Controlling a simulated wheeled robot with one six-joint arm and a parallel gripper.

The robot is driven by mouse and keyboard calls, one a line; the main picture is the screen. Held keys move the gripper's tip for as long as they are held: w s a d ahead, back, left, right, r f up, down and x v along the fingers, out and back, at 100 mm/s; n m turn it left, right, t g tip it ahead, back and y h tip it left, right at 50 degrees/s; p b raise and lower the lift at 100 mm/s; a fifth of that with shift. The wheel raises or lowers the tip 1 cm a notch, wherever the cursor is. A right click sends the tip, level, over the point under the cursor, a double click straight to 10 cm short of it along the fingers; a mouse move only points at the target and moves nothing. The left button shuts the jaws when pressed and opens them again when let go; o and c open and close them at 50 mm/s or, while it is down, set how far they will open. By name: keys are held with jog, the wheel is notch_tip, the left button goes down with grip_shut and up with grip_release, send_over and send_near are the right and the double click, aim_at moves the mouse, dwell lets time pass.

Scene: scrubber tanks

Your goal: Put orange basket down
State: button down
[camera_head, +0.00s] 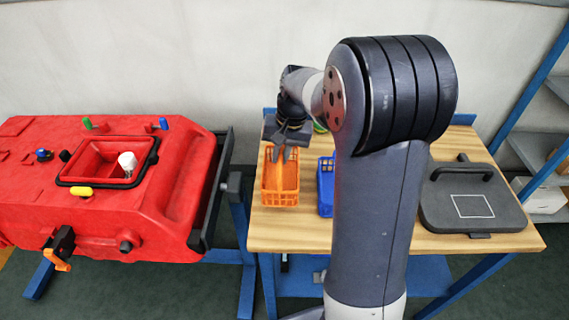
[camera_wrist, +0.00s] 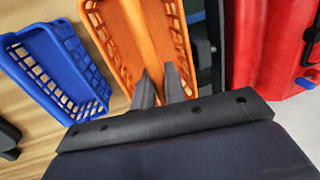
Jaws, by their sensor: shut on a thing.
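The orange basket (camera_head: 281,198) is at the left end of the wooden table (camera_head: 300,233), left of the blue basket (camera_head: 325,190). My gripper (camera_head: 281,153) is over its far part, and the wrist view shows the fingers (camera_wrist: 162,88) shut on the orange basket's (camera_wrist: 112,45) raised middle strip. The basket looks upright. I cannot tell whether its bottom touches the table or hangs just above it. My arm hides part of the blue basket, which shows more fully in the wrist view (camera_wrist: 58,72), close beside the orange one.
A red tank (camera_head: 180,215) with an open hatch stands left of the table, a narrow gap away. A dark grey lid (camera_head: 473,198) with a handle lies on the table's right side. Blue shelving (camera_head: 540,110) stands at the far right. The front table strip is clear.

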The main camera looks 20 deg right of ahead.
jog(key=shift+f, duration=1.95)
jog(key=shift+f, duration=0.15)
jog(key=c, duration=1.5)
grip_release()
jog(key=shift+o, duration=0.2)
notch_tip(320, 180, up, 12)
jog(key=d, duration=0.2)
jog(key=shift+s, duration=0.35)
jog(key=shift+d, duration=0.1)
